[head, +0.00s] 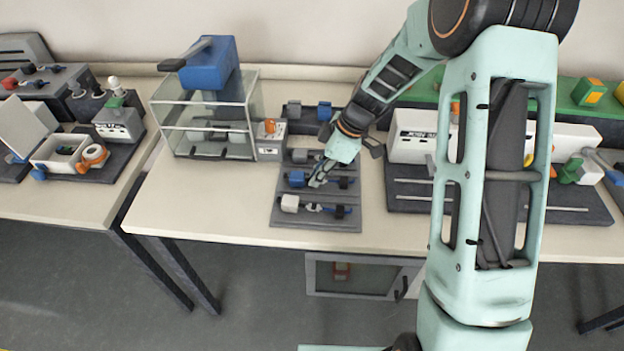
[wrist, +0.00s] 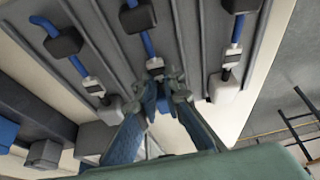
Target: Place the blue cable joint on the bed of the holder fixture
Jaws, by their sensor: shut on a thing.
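The blue cable joint (head: 297,178) is a small blue block at the left end of the middle cable row on the grey board (head: 285,221). My gripper (head: 316,182) is low over that row, at the joint's right side in the head view. In the wrist view, my gripper (wrist: 165,98) is shut with blue between its fingertips, at the end of the middle cable (wrist: 148,43). The fingers hide most of the joint there. Whether it is lifted off the board is unclear. I cannot tell which station is the holder fixture.
A glass-walled box with a blue press (head: 210,65) stands left of the board. A white machine on a dark base (head: 405,195) stands to the right. Rows with a grey and a white end block (head: 290,203) flank the middle row. Bare table lies in front of the box.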

